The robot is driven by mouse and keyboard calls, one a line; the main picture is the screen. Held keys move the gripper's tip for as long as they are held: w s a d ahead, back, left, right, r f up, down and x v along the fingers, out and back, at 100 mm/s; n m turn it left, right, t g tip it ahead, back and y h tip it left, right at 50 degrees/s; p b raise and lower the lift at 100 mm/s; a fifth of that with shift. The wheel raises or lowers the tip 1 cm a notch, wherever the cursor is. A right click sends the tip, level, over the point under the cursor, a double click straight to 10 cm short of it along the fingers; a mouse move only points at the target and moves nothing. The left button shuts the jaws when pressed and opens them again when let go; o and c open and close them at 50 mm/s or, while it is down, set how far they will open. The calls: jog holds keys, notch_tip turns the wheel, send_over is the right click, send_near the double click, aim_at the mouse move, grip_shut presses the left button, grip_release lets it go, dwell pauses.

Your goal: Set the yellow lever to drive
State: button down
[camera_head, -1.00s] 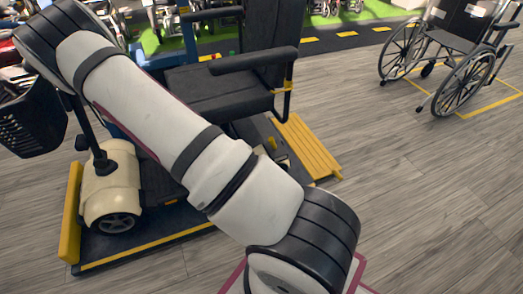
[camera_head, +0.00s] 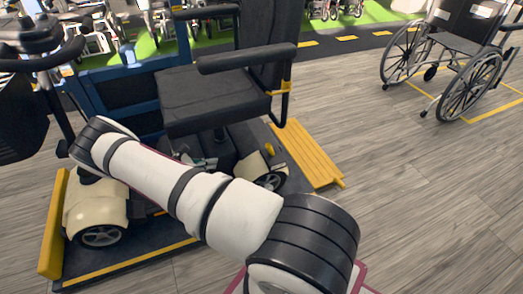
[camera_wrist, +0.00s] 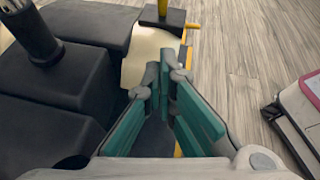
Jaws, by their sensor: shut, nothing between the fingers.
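The yellow lever (camera_head: 269,149) shows small beside the cream rear body of the scooter, below the seat, in the head view. In the wrist view a yellow upright piece (camera_wrist: 162,9), seemingly the same lever, stands on a dark base at the top, beyond the fingertips. My gripper (camera_wrist: 167,76) has teal fingers with grey tips close together, shut and empty. It points towards the yellow piece with a visible gap. In the head view my arm crosses in front of the scooter and mostly hides my gripper. The lever's lower end is hard to make out.
The scooter's black seat (camera_head: 205,97) and armrest (camera_head: 247,58) overhang the rear body. A yellow ramp plate (camera_head: 308,153) lies right of the platform. A wheelchair (camera_head: 450,60) stands at the back right. Wood floor is clear between them.

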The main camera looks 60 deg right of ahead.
aim_at(252, 165)
jog(key=shift+d, duration=0.3)
jog(key=b+x, duration=0.4)
jog(key=x, duration=1.5)
jog(key=shift+s+d+f, duration=0.15)
jog(key=shift+s+f, duration=0.05)
jog(key=shift+f, duration=0.1)
jog(key=d, duration=0.2)
jog(key=s+d+r+b, duration=0.1)
jog(key=shift+s+d+r, duration=0.15)
jog(key=shift+d+r, duration=0.05)
jog(key=shift+d, duration=0.2)
